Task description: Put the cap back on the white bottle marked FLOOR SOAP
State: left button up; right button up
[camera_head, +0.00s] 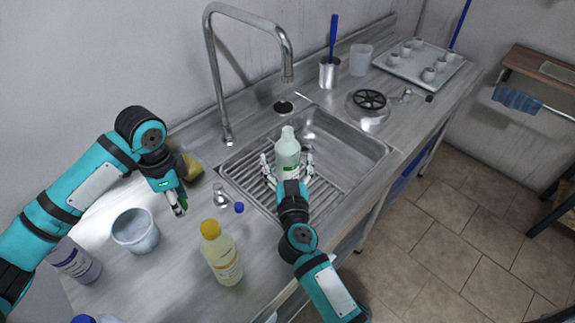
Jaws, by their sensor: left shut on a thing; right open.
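A whitish-green bottle (287,148) with a green label stands upright on the ribbed rack in the sink. Its narrow top looks pale, with no coloured cap visible; the label text is too small to read. My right gripper (286,164) is open, with its fingers on either side of the bottle's lower part. I cannot tell whether they touch it. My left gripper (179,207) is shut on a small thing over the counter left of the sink. That thing is mostly hidden by the fingers, so I cannot tell whether it is the cap.
A yellow bottle (222,258), a grey bucket (136,232) and a purple-labelled bottle (76,262) stand on the near counter. A small blue-topped item (239,207) is by the sink's front-left corner. The tall faucet (214,70) arches over the sink's left side. A tray of cups (400,71) is far right.

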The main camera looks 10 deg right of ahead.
aim_at(287, 148)
pick_arm(q)
jog(key=shift+f+b, duration=0.35)
pick_arm(e)
jog(key=w, duration=0.2)
jog(key=w+d, duration=0.1)
jog(key=w, duration=0.2)
jog(key=shift+w+d+f, duration=0.1)
jog(key=shift+f, duration=0.1)
jog(key=shift+r, duration=0.1)
pick_arm(q)
jog(key=shift+r, duration=0.1)
pick_arm(e)
jog(key=c, duration=1.6)
jog(key=shift+r, duration=0.1)
jog(key=shift+c, duration=1)
